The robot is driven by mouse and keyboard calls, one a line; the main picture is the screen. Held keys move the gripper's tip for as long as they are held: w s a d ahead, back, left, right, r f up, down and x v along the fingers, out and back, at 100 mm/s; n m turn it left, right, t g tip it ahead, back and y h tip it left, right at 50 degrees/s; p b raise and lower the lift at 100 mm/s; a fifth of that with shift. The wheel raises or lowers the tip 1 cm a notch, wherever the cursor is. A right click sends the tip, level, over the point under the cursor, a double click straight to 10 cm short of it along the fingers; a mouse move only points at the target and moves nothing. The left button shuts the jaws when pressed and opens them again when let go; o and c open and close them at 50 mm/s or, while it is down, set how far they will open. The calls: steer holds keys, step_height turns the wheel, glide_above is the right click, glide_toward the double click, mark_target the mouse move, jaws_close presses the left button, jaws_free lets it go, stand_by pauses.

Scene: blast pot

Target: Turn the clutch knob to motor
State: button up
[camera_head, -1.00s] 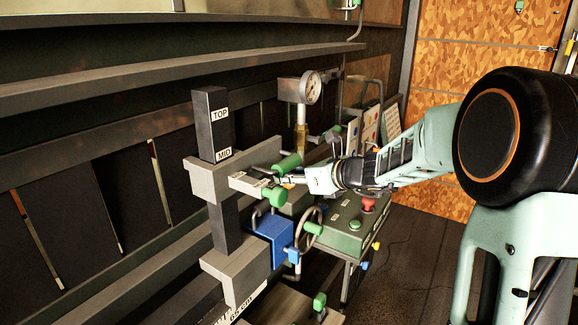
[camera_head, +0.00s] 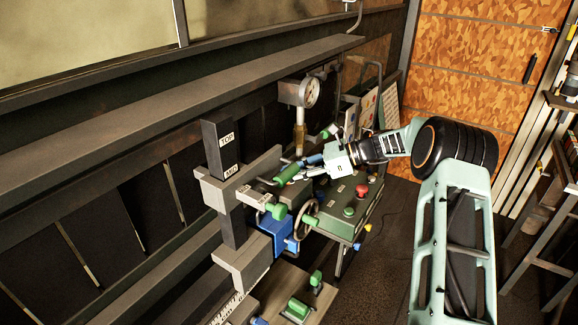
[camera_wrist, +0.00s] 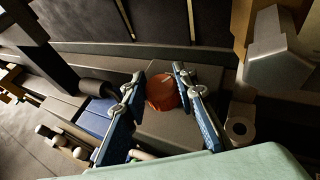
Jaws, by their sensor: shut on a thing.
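A round orange-red knob (camera_wrist: 161,92) with a pale mark near its upper edge shows in the wrist view, on a dark grey block. I take it to be the clutch knob; no label on it is readable. My gripper (camera_wrist: 160,76) has one blue-padded finger on each side of it and is shut on it. In the head view my gripper (camera_head: 306,167) is beside a green handle (camera_head: 288,174), above the green control box. The knob is hidden there behind the gripper.
A green box (camera_head: 356,216) with a red button (camera_head: 362,190) stands below my arm. A handwheel (camera_head: 305,220), a blue block (camera_head: 274,232) and a dark post marked TOP and MID (camera_head: 226,180) are close on the left. A gauge (camera_head: 310,92) rises behind.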

steer(key=shift+n+g+p, duration=0.35)
steer(key=shift+n+g, duration=0.15)
steer(key=shift+g, duration=0.1)
steer(key=o, duration=1.2)
steer(key=shift+c, duration=0.2)
steer(key=v, duration=1.2)
